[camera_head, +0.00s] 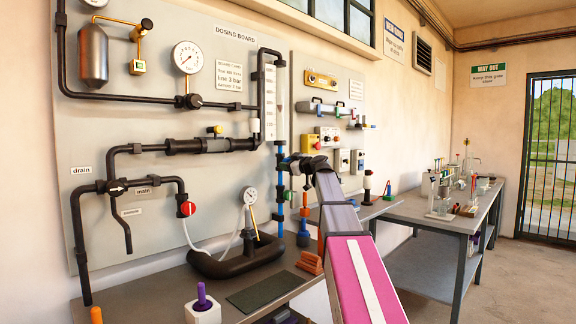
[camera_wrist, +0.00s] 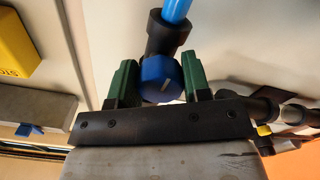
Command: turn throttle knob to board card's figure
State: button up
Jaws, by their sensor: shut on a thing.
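The throttle knob (camera_wrist: 160,80) is blue with a short white mark on its face. In the wrist view it sits between the green fingers of my gripper (camera_wrist: 160,84), which is shut on it. A black fitting (camera_wrist: 167,34) and a blue tube lie just beyond the knob.
A yellow box (camera_head: 311,144) is on the panel right of my gripper. Black pipes run close by. The bench below holds loose parts.

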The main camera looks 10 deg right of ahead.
jog(key=o, duration=0.9)
jog(key=shift+o, duration=0.2)
jog(key=v, duration=1)
jog(key=shift+s+d, duration=0.2)
jog(key=shift+s, duration=0.15)
